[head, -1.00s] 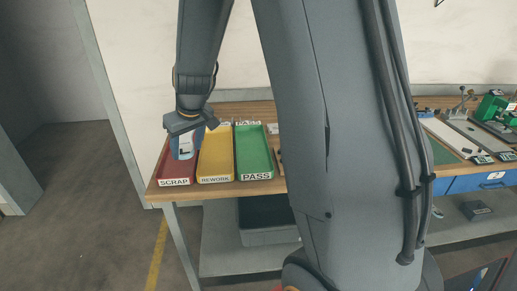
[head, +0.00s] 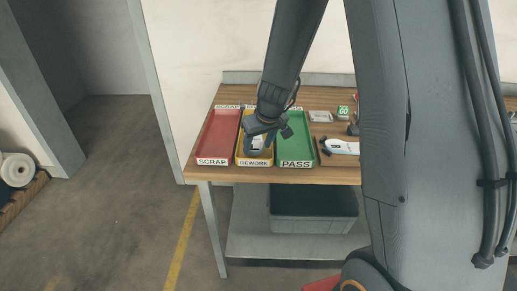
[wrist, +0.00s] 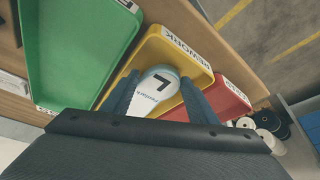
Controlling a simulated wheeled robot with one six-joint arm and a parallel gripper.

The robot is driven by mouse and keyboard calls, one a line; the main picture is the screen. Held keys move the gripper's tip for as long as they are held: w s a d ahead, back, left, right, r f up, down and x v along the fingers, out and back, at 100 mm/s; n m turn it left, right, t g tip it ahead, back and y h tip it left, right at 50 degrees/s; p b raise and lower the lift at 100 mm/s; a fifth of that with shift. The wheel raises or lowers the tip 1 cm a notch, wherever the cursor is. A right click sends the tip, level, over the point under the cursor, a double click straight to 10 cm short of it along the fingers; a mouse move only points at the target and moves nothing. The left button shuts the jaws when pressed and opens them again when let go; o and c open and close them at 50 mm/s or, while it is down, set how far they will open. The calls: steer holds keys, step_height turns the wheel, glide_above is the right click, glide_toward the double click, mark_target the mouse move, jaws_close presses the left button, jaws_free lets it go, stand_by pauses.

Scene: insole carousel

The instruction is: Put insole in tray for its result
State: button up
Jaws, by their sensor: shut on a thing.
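A white insole with a blue-grey end and a black "L" shows in the wrist view (wrist: 158,88). My gripper (wrist: 160,100) is shut on it, one dark finger on each side. In the head view my gripper (head: 262,128) and the insole (head: 257,144) are over the yellow REWORK tray (head: 241,148). I cannot tell whether the insole touches the tray floor. The red SCRAP tray (head: 218,135) is to the left and the green PASS tray (head: 294,148) to the right; both look empty where visible.
The wooden bench (head: 300,177) carries the trays. A white piece (head: 341,146) lies on a board right of the PASS tray, near a green GO block (head: 343,111). A grey bin (head: 312,222) stands on the lower shelf. My arm hides the right of the bench.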

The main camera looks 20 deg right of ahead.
steer(key=shift+f, duration=0.7)
steer(key=o, duration=0.9)
steer(key=a+v, duration=0.1)
steer(key=v, duration=1.1)
steer(key=s+f+m+g, duration=0.2)
steer(key=s+f+g, duration=0.1)
steer(key=s, duration=1.6)
steer(key=shift+d+f+h, duration=0.4)
steer(key=shift+f, duration=0.15)
